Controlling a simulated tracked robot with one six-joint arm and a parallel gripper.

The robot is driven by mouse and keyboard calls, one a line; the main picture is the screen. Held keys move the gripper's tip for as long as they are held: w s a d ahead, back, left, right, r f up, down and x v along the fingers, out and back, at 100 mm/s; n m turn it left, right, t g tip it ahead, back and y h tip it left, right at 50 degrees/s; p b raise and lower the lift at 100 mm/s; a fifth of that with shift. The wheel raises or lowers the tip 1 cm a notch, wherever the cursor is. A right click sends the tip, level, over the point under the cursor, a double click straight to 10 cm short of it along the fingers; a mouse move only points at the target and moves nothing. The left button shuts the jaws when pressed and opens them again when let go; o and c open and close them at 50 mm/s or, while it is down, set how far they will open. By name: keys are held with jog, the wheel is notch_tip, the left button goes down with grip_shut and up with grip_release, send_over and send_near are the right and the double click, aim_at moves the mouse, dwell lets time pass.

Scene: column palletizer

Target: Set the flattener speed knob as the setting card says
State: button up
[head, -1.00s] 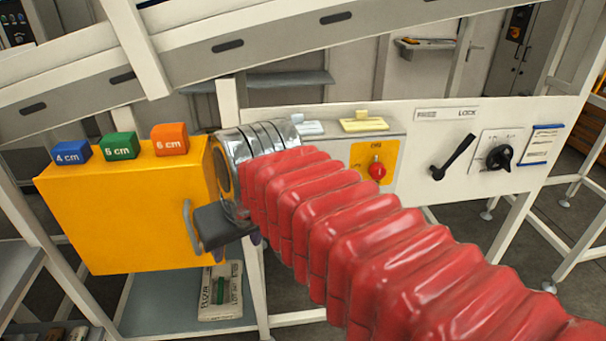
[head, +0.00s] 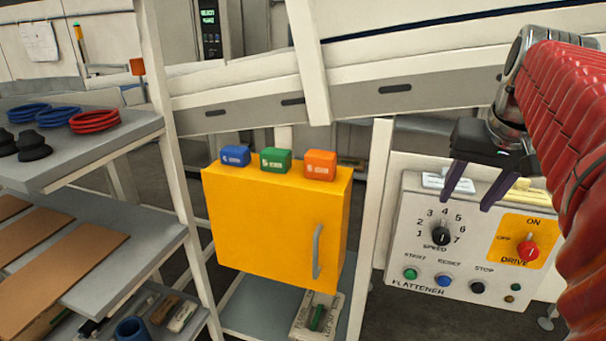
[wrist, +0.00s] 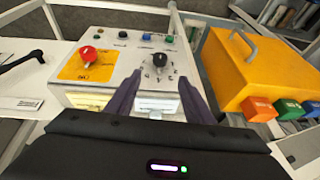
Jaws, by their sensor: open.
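The black speed knob (head: 441,236) is on the white flattener panel (head: 402,262), inside a dial numbered 1 to 7. Its exact setting is too small to read surely. In the wrist view the knob (wrist: 158,58) shows between and beyond the fingertips. My gripper (head: 470,190) is open and empty, in front of the panel's top edge and apart from the knob. In the wrist view its two dark fingers (wrist: 158,92) are spread. A white card (head: 447,184) and a yellow card (head: 522,190) lie on the panel's top; their writing is unreadable.
A red drive knob (head: 528,251) is right of the speed knob; buttons run below. A yellow cabinet (head: 265,222) with blue, green and orange blocks on top stands left. A shelf rack (head: 150,240) is far left. A black lever (wrist: 22,62) shows in the wrist view.

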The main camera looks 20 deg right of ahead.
aim_at(444, 232)
jog(key=x, duration=1.4)
jog(key=shift+c, duration=0.2)
